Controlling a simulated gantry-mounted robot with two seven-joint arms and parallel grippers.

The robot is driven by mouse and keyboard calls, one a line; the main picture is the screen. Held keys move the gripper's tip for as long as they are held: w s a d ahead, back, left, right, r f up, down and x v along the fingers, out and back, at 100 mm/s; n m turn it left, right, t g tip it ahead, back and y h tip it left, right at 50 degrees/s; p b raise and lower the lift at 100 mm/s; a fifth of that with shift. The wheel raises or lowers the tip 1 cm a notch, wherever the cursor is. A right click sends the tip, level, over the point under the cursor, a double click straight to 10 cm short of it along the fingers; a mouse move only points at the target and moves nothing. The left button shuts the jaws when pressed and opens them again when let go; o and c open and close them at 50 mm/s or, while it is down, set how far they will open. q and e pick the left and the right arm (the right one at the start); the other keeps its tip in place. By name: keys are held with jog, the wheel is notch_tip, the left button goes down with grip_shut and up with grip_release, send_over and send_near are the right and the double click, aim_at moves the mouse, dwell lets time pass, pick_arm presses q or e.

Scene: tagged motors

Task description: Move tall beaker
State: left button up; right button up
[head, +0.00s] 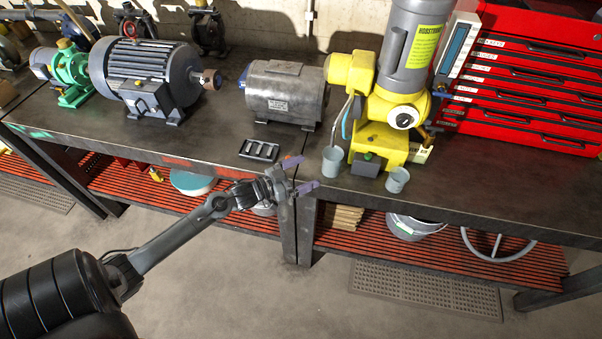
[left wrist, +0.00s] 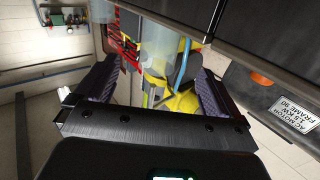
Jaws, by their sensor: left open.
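Two grey beakers stand upright on the dark bench in front of the yellow machine. The left one (head: 332,161) looks slightly taller than the right one (head: 397,180). My left gripper (head: 308,175) is open and empty at the bench's front edge. Its purple-grey fingers point right, just left of the taller beaker and apart from it. In the left wrist view the open jaws (left wrist: 153,88) frame a pale translucent shape (left wrist: 158,45) and yellow parts; I cannot tell for sure whether that shape is the beaker. My right gripper is not in view.
The yellow machine (head: 388,120) stands close behind the beakers. A grey motor (head: 284,92) and a small black tray (head: 260,150) are to the left. A red tool cabinet (head: 530,80) stands at the back right. The bench right of the beakers is clear.

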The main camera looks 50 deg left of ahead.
aim_at(324, 164)
pick_arm(q)
jog(key=b+x, duration=0.1)
jog(key=x, duration=0.9)
jog(key=shift+w, duration=0.1)
jog(key=c, duration=0.9)
jog(key=o, duration=1)
